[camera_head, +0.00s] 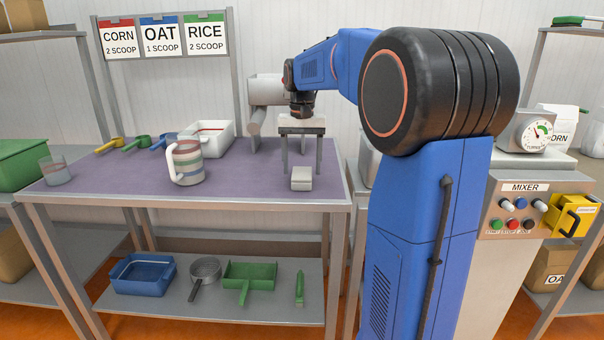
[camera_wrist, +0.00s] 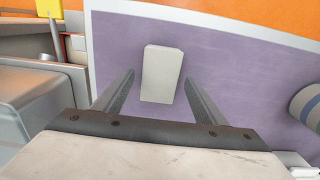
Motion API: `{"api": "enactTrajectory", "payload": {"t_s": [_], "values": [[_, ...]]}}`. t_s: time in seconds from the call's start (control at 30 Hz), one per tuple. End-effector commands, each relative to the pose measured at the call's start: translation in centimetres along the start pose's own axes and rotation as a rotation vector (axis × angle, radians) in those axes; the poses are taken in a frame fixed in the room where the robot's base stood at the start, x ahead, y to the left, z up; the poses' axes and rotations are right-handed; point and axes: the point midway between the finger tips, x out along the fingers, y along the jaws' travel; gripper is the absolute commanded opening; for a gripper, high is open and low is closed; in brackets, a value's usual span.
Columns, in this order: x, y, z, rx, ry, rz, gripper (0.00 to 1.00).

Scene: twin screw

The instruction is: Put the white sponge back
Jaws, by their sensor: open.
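The white sponge (camera_head: 301,179) is a small pale block on the purple-topped table (camera_head: 245,185), near its front right part. In the wrist view the sponge (camera_wrist: 162,74) lies flat on the purple surface, ahead of and between my two fingers. My gripper (camera_head: 302,160) points down above the table, just behind the sponge in the head view. It is open and empty; its fingers (camera_wrist: 160,95) stand wide apart, one on each side of the sponge's line. I cannot tell the exact height gap.
A striped jug (camera_head: 186,163) stands left of the sponge, with a white bin (camera_head: 212,140) behind it. Colored scoops (camera_head: 137,143) and a clear cup (camera_head: 55,171) are farther left. A lower shelf (camera_head: 215,300) holds a blue tray (camera_head: 143,274) and green tools. The mixer panel (camera_head: 520,210) is at right.

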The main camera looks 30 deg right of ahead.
Motion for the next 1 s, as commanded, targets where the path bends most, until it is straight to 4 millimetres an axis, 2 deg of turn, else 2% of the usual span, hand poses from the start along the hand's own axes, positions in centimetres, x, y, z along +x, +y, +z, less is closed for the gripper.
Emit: {"api": "enactTrajectory", "payload": {"t_s": [0.1, 0.3, 0.5, 0.83, 0.93, 1.0], "values": [[-2.5, 0.0, -0.1, 0.0, 0.003, -0.001, 0.65], [-6.1, 0.0, -0.1, 0.0, 0.002, -0.001, 0.65], [-8.2, 0.0, 0.0, 0.0, 0.0, 0.0, 0.65], [-8.9, -0.1, 0.5, -0.006, 0.004, -0.001, 0.65], [-8.6, -0.2, 2.1, -0.029, 0.02, -0.006, 0.65], [-8.3, -0.4, 3.9, -0.059, 0.038, -0.012, 0.65]]}}
